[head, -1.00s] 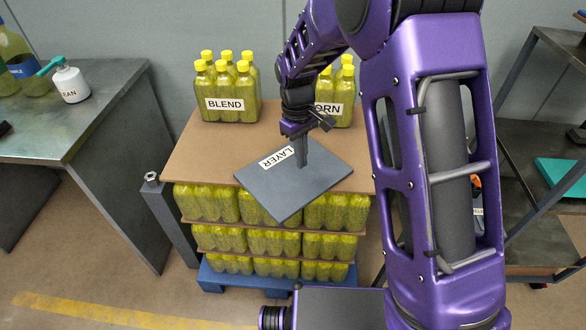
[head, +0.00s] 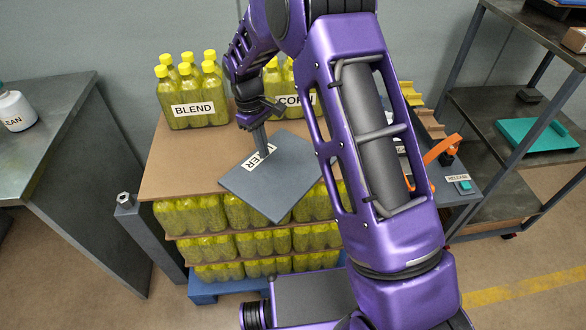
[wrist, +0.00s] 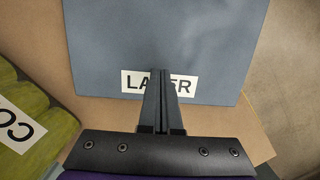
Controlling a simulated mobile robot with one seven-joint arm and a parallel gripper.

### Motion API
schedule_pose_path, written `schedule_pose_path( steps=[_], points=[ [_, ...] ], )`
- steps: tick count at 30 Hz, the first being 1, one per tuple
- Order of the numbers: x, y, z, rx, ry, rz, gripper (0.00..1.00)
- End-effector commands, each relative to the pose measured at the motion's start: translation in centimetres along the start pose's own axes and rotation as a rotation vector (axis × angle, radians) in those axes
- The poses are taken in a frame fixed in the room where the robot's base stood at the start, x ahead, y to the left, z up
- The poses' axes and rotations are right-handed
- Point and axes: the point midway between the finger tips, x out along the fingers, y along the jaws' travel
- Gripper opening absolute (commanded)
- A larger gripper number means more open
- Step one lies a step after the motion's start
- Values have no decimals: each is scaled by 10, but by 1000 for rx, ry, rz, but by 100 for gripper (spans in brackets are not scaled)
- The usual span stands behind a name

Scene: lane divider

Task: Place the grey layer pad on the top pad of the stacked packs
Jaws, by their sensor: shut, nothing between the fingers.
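The grey layer pad (head: 285,185), with a white label, lies flat or nearly so over the brown top pad (head: 165,165) of the stacked packs. It is turned at an angle to the brown pad, and its near corner sticks out past the front edge. In the wrist view the grey pad (wrist: 165,40) fills the upper middle, with the brown pad (wrist: 100,115) showing around its lower side. My gripper (head: 264,154) is shut and empty, its fingers pointing down over the label. In the wrist view the fingertips (wrist: 160,73) cover the label's middle. I cannot tell whether they touch it.
A BLEND pack (head: 193,95) and a CORN pack (head: 280,85) of yellow-capped bottles stand on the back of the brown pad. A grey post (head: 150,235) stands left of the stack, beside a metal table (head: 50,130). A shelf (head: 500,110) stands at the right.

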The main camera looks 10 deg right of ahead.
Motion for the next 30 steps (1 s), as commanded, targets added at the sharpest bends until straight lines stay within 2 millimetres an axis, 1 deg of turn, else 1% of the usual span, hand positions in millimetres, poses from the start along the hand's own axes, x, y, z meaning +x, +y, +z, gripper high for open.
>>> schedule_pose_path(
  steps=[12, 15, 17, 21, 30],
  points=[
    [14, 0, 79, 1, 0, 0, 0],
    [16, 0, 96, 2, 0, 0, 0],
    [18, 0, 104, 1, -1, 0, 0],
    [32, 0, 102, -1, -1, 0, 0],
    [36, -1, 101, 0, -1, -1, 0]
  ],
)
